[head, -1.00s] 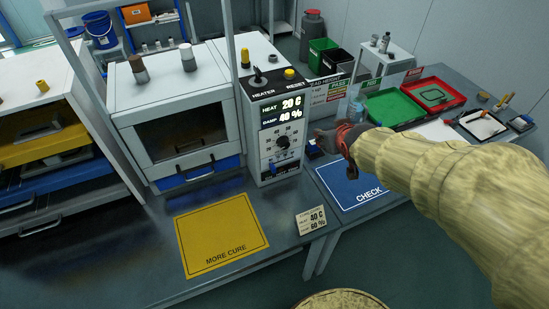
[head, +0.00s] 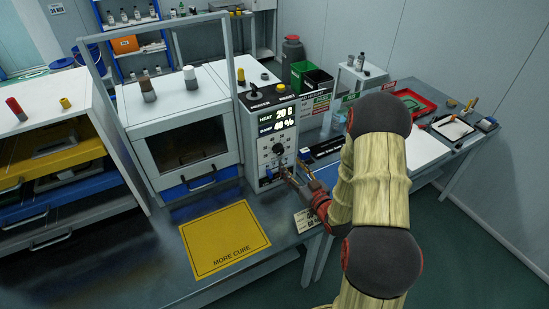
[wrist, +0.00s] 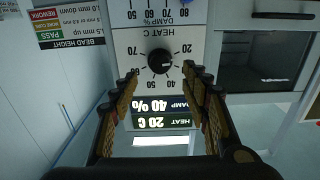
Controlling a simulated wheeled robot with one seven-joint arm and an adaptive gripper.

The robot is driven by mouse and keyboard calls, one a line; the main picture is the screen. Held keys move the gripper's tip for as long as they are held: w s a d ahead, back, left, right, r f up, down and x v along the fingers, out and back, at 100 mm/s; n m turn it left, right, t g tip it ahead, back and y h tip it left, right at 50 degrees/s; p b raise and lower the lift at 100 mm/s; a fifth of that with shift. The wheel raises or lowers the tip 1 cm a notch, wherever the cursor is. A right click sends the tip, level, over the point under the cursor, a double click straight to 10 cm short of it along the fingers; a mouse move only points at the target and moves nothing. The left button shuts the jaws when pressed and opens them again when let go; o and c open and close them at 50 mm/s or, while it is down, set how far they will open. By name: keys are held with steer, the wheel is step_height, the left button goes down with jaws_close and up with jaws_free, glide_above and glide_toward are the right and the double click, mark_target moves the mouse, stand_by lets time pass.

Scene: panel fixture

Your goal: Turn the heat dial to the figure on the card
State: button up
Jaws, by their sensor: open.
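The heat dial (head: 279,149) is a black knob on the front of the white control box (head: 257,160), below a lit display (head: 277,121) reading HEAT 20 C and DAMP 40 %. In the upside-down wrist view the heat dial (wrist: 160,61) lies just beyond and between my open fingers (wrist: 163,80), with nothing between them. I cannot tell its exact pointer direction. In the head view my gripper (head: 286,173) is in front of the box, slightly below the dial. The card (head: 303,219) lies at the bench's front edge, partly covered by my arm.
A yellow MORE CURE mat (head: 225,240) lies on the bench left of the card. A windowed cabinet (head: 187,150) stands left of the box. A switch (head: 254,91) and yellow button (head: 280,88) are on the box top.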

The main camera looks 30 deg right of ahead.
mark_target(281, 153)
steer(key=shift+w+a, duration=0.15)
steer(key=shift+w, duration=3.75)
steer(key=c, duration=0.3)
steer(key=c, duration=0.8)
steer(key=shift+c, duration=0.2)
